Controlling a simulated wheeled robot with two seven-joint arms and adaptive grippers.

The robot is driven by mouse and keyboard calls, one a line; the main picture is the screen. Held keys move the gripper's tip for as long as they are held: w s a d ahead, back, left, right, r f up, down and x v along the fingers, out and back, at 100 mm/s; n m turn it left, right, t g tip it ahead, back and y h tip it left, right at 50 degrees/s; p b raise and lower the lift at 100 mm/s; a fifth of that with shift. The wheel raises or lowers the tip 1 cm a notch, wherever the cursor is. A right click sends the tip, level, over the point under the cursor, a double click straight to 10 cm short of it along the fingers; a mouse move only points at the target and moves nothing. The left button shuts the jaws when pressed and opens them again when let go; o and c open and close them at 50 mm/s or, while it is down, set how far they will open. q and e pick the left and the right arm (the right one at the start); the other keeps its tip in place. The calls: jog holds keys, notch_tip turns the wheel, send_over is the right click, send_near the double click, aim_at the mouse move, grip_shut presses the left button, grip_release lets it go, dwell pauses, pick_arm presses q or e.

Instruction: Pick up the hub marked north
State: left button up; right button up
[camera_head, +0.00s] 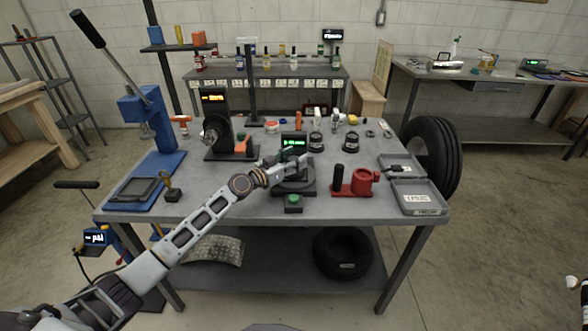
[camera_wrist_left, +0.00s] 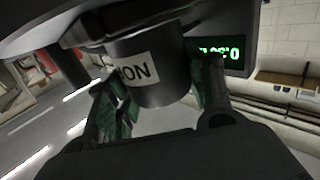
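A dark round hub (camera_wrist_left: 155,85) with a white label fills the middle of the left wrist view. Its letters look upside down and partly hidden; "NO" can be made out. My left gripper (camera_wrist_left: 160,100) has one green-padded finger on each side of the hub, very close to it; whether both press on it is unclear. In the head view my left gripper (camera_head: 280,172) is at a black device with a green display (camera_head: 294,143), and it hides most of the hub. Two dark hubs (camera_head: 316,142) (camera_head: 351,142) stand farther back.
A green button box (camera_head: 293,204) is at the table's front edge. A red fixture (camera_head: 355,182) and an open grey case (camera_head: 418,196) are to the right. A blue press (camera_head: 150,120) and a black machine (camera_head: 217,135) are to the left.

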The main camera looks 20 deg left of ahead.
aim_at(294, 158)
pick_arm(q)
jog(key=c, duration=0.7)
jog(key=shift+r, duration=0.15)
grip_shut()
pick_arm(e)
jog(key=shift+s, duration=0.35)
pick_arm(q)
jog(key=shift+r, duration=0.1)
jog(key=shift+r, duration=0.35)
jog(key=shift+r+p, duration=0.3)
jog(key=shift+p, duration=0.1)
notch_tip(294, 158, up, 7)
jog(key=p, duration=0.2)
jog(key=shift+f+p, duration=0.15)
jog(key=shift+p, duration=0.15)
jog(key=shift+r, duration=0.9)
pick_arm(e)
jog(key=s+d, duration=0.4)
jog(key=s, duration=0.3)
jog(key=shift+d+g, duration=0.15)
jog(key=shift+g, duration=0.15)
jog(key=shift+r, duration=0.1)
